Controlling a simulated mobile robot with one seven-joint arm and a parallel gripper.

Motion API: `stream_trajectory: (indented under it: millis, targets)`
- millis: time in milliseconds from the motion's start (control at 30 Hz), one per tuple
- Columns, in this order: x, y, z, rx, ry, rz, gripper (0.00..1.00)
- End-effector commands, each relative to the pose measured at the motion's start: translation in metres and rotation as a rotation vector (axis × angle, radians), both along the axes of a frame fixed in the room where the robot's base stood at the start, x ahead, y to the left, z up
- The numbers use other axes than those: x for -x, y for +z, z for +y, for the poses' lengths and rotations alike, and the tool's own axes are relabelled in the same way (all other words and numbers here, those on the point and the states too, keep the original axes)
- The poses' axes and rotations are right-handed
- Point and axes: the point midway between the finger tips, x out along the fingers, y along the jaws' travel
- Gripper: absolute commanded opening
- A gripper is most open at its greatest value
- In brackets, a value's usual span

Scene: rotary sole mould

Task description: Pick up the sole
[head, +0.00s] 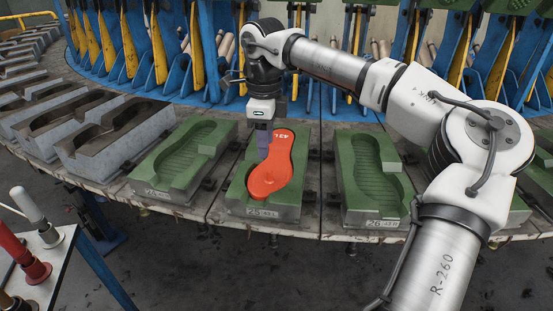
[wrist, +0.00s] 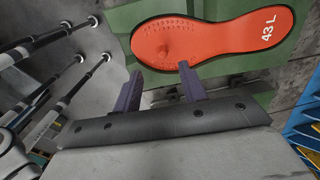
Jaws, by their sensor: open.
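The sole (head: 272,172) is orange-red and lies in the middle green mould (head: 284,212), which carries a label that looks like 25. In the wrist view the sole (wrist: 215,38) shows its full outline, with "43 L" at one end and a small raised bump near the other. My gripper (head: 263,155) points down at the sole's left edge in the head view. In the wrist view my gripper's (wrist: 157,85) two purple fingers are apart with nothing between them. The fingertips appear beside the sole's edge; whether they touch it I cannot tell.
Empty green moulds stand at the left (head: 184,155) and right (head: 372,185) on the rotary table. Grey moulds (head: 115,140) continue further left. Blue frames with yellow levers (head: 196,60) stand behind. A small stand with red and white handles (head: 30,250) is at the lower left.

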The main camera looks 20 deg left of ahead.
Motion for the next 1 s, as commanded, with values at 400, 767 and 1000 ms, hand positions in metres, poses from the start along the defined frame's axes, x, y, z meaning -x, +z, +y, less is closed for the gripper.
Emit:
stream_trajectory:
  millis: [400,767,1000]
  targets:
    - [-0.002,-0.041,-0.003,-0.001,0.001,0.003,0.42]
    - [-0.004,-0.079,-0.004,-0.002,0.001,0.0,0.42]
    - [-0.004,-0.079,-0.004,-0.002,0.001,0.0,0.31]
